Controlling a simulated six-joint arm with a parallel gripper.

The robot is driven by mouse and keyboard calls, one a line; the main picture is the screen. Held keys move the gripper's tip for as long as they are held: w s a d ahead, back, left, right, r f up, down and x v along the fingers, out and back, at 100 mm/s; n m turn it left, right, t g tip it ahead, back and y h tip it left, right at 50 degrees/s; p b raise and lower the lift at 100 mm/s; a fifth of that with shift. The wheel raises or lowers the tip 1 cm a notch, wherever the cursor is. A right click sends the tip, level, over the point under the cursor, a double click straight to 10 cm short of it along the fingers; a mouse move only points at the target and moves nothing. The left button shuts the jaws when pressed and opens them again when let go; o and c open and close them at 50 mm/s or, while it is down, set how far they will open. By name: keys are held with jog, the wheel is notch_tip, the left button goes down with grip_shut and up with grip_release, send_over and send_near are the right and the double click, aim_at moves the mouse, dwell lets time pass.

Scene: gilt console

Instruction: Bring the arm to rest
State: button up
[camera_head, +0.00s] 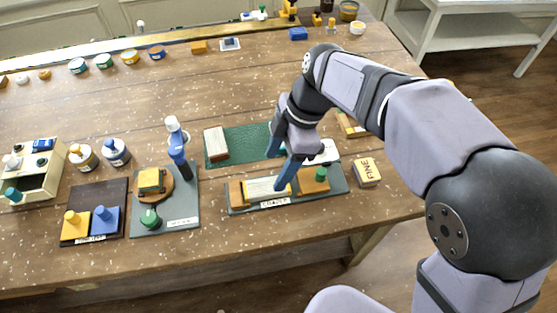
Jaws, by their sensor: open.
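My arm reaches in from the right side of the camera_head view, bent over the wooden table. My gripper (282,162) has two blue fingers and is open. Its fingers point down over the front middle of the table. One finger overlaps a dark tray (238,208) holding wooden blocks, a pale slatted piece (262,186) and a green knob (321,174). The other finger is in front of a green mat (240,142). I see nothing between the fingers. I cannot tell whether the fingertips touch anything.
A yellow block marked FINE (367,172) lies right of the tray. Left are a grey board (182,211) with an upright blue-and-white tool (177,145), a dark board (115,191) and a cream drawer box (54,165). Several small jars line the back.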

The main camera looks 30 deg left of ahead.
jog(key=w+d+r+m+t+h+p, duration=0.1)
jog(key=w+d+r+m+p, duration=0.2)
jog(key=d+m, duration=0.6)
jog(key=w+d+m+t+p, duration=0.1)
jog(key=w+d+m+p, duration=0.35)
jog(key=d, duration=0.95)
jog(key=s+d+m+h+p, duration=0.1)
jog(key=s+d+m+p, duration=0.55)
jog(key=d+m, duration=0.7)
jog(key=f+b, duration=0.1)
jog(key=b, duration=0.1)
jog(key=s+f+b, duration=0.1)
jog(key=f+b, duration=0.1)
jog(key=d+f+b, duration=0.1)
jog(key=b, duration=0.1)
jog(key=shift+s+f, duration=0.2)
jog(key=shift+f, duration=0.05)
